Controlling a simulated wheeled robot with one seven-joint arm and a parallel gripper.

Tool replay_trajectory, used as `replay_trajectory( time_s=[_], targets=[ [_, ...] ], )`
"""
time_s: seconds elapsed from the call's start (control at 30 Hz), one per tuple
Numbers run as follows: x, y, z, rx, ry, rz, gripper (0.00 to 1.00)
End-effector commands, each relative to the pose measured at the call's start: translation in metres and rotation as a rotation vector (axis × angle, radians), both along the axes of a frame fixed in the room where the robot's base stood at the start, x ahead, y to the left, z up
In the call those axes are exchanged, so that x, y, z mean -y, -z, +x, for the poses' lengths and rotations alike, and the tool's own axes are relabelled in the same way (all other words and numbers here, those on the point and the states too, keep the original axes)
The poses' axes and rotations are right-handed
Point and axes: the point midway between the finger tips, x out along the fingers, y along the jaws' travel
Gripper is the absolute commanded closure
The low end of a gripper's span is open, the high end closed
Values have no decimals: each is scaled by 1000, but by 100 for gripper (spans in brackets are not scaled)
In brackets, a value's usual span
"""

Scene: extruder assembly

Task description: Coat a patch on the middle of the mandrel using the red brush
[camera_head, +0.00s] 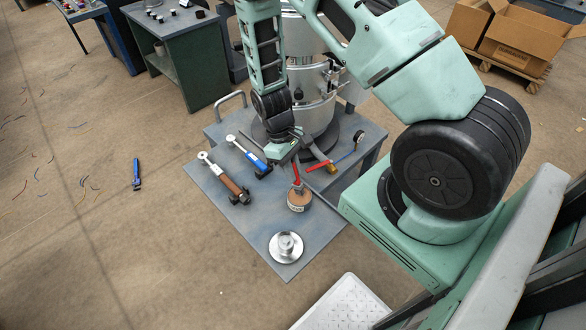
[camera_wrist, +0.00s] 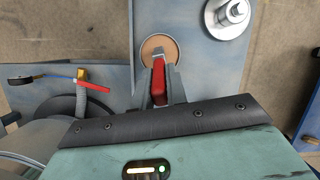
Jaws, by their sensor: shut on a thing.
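My gripper (camera_head: 294,160) is shut on the upright red brush (camera_head: 297,174), over the front part of the grey-blue table. In the wrist view the red handle (camera_wrist: 158,76) is between my gripper's two fingers (camera_wrist: 159,92). The brush's lower end is at the brown pot (camera_head: 299,201), which shows as a brown disc in the wrist view (camera_wrist: 152,45); its bristles are hidden. A silver flanged part (camera_head: 286,247) with a raised centre, possibly the mandrel, stands at the table's front corner. It also shows in the wrist view (camera_wrist: 230,14). No coating is visible on it.
A brown-handled tool (camera_head: 230,185) and a blue-handled tool (camera_head: 251,156) lie left of the pot. A tall metal cylinder (camera_head: 311,118) stands behind. The table surface (camera_head: 265,220) between pot and tools is bare.

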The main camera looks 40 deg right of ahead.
Motion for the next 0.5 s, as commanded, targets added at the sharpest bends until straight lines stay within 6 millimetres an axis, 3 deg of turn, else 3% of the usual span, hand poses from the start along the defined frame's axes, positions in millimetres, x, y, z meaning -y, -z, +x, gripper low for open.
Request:
replay_trajectory(
  time_s=[0.5],
  targets=[
    [0, 7, 0, 0, 0, 0, 100]
  ],
)
